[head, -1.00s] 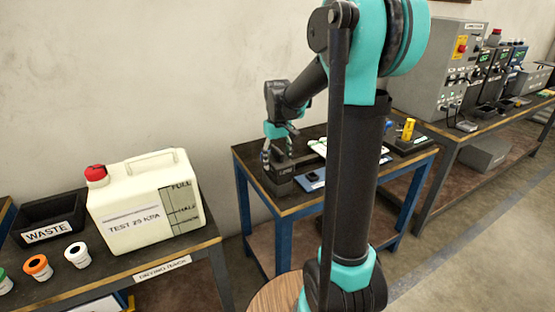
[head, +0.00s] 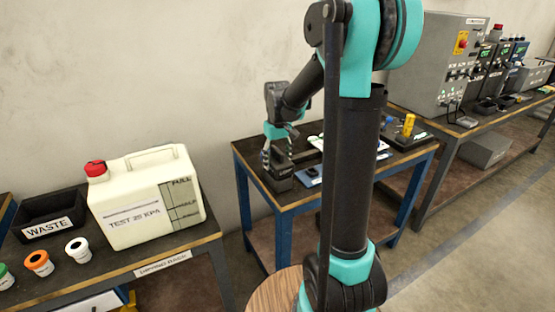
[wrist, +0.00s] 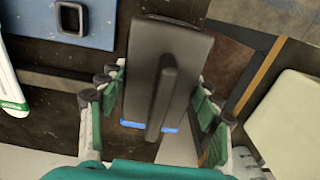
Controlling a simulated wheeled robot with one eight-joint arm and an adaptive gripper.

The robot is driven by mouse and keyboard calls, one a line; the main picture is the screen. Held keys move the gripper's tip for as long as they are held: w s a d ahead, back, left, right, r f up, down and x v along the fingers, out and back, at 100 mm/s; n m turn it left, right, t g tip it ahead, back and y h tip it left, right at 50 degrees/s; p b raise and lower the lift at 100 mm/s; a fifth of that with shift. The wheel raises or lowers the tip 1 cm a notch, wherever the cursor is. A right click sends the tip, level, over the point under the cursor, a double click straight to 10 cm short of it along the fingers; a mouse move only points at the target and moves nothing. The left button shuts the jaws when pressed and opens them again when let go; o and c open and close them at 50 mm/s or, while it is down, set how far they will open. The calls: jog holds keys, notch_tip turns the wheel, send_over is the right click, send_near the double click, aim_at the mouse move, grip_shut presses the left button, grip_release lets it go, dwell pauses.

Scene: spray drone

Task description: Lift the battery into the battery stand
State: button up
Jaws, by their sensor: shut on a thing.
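The battery (head: 278,179) is a dark grey block with a raised bar handle and a blue strip at one end. It is at the left end of the blue-legged table in the head view. My gripper (head: 279,143) is above it, with its fingers shut on it. In the wrist view the battery (wrist: 190,48) lies between the green-padded fingers of my gripper (wrist: 160,90). Whether its underside touches the table is hard to tell. I cannot make out the battery stand with certainty in either view.
A blue mat (wrist: 105,30) with a black square ring (wrist: 71,18) lies close to the battery on the table (head: 285,204). A yellow item (head: 408,125) is at the table's far right. A cream canister (head: 150,200) and a waste bin (head: 45,222) stand on the left bench.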

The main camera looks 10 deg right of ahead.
jog(key=shift+f, duration=0.75)
jog(key=o, duration=1.6)
notch_tip(320, 180, up, 12)
jog(key=s+d+f+m+t, duration=0.1)
jog(key=s+f, duration=0.5)
jog(key=s, duration=0.1)
jog(key=s+d+f+m+t, duration=0.1)
jog(key=s+f, duration=0.5)
jog(key=s, duration=0.1)
jog(key=s+d+f+m+t, duration=0.1)
jog(key=s+d+f+t, duration=0.1)
jog(key=s+f, duration=0.3)
jog(key=shift+s+f+m, duration=0.15)
jog(key=shift+s+f, duration=0.05)
jog(key=shift+s, duration=0.5)
jog(key=shift+s+f+m, duration=0.15)
jog(key=shift+s+f, duration=0.05)
jog(key=shift+s, duration=0.45)
jog(key=shift+c, duration=0.3)
